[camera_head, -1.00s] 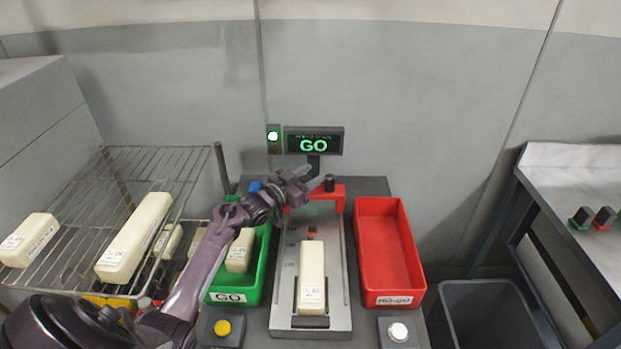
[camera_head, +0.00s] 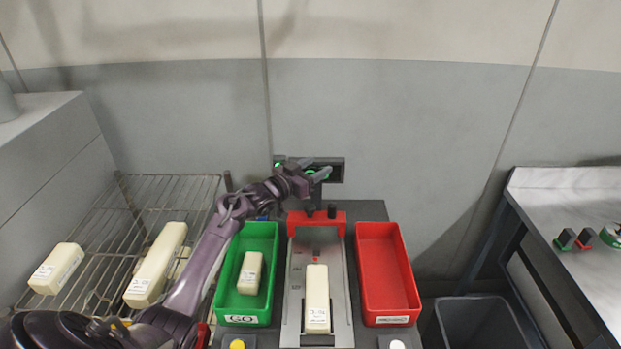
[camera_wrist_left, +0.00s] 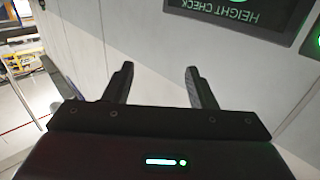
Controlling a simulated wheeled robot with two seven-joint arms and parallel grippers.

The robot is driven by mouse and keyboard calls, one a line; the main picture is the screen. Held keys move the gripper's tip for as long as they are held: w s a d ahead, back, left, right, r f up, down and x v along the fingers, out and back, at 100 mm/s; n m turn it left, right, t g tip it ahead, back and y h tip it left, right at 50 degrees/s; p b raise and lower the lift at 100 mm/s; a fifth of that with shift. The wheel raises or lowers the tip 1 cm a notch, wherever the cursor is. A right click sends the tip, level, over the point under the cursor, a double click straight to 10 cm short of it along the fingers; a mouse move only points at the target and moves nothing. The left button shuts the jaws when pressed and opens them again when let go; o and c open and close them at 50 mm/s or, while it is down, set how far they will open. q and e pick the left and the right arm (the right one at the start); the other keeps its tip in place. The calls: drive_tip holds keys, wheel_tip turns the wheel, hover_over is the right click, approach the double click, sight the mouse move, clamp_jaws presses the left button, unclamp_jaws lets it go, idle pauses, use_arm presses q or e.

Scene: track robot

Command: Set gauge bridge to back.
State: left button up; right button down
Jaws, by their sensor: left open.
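The red gauge bridge (camera_head: 317,220) spans the grey gauge track (camera_head: 343,285) near its far end, with dark knobs on top. A cream block with a label (camera_head: 317,295) lies on the track at the near end, in front of the bridge. My left gripper (camera_head: 319,172) is open and empty, above and behind the bridge, in front of the display. In the left wrist view its two fingers (camera_wrist_left: 158,85) are apart with nothing between them. My right gripper is not in view.
A green GO bin (camera_head: 230,290) holding a cream block stands left of the track; an empty red bin (camera_head: 385,275) stands right. A wire rack (camera_head: 100,230) with cream blocks is at left. The display (camera_head: 337,170), partly hidden, also shows in the wrist view (camera_wrist_left: 245,14).

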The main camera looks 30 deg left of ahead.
use_arm(q)
wheel_tip(320, 180, up, 7)
drive_tip(key=p, duration=0.3)
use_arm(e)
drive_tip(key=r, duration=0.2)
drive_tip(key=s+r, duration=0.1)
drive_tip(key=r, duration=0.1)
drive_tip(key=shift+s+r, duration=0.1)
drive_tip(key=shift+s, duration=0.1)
use_arm(q)
drive_tip(key=shift+w+f, duration=0.15)
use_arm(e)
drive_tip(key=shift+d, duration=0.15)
